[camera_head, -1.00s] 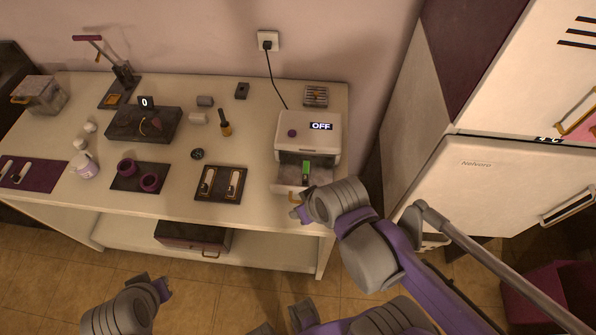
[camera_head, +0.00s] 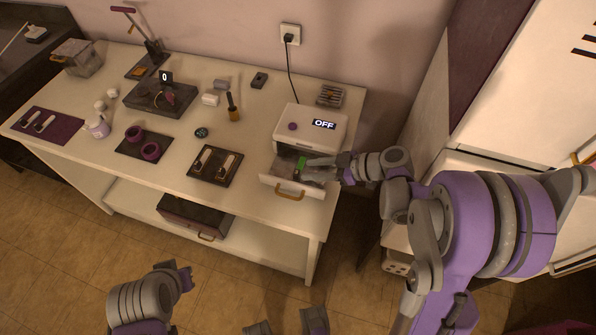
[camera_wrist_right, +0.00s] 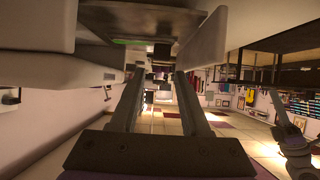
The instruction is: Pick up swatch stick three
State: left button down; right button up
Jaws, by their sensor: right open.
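A small green-topped piece (camera_head: 301,163) stands in the pulled-out drawer (camera_head: 312,190) of a white machine (camera_head: 318,121) marked OFF. A green strip also shows in the right wrist view (camera_wrist_right: 132,42). My right gripper (camera_head: 320,165) reaches into the drawer from the right, close beside the green piece; its fingers are apart, with nothing seen held between them (camera_wrist_right: 158,82). Pale swatch sticks lie on a dark tray (camera_head: 199,177) and on a purple mat (camera_head: 62,138). I cannot read which stick is number three. My left gripper (camera_head: 184,275) is low, away from the table.
A scale-like black block (camera_head: 160,98) shows 0. A brush in a holder (camera_head: 234,112) and a dark round piece (camera_head: 201,132) stand mid-table. The refrigerator (camera_head: 500,120) is close on the right.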

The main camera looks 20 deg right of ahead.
aim_at(298, 173)
jog(key=x, duration=0.6)
jog(key=shift+f, duration=0.45)
jog(key=shift+s+d, duration=0.1)
grip_shut()
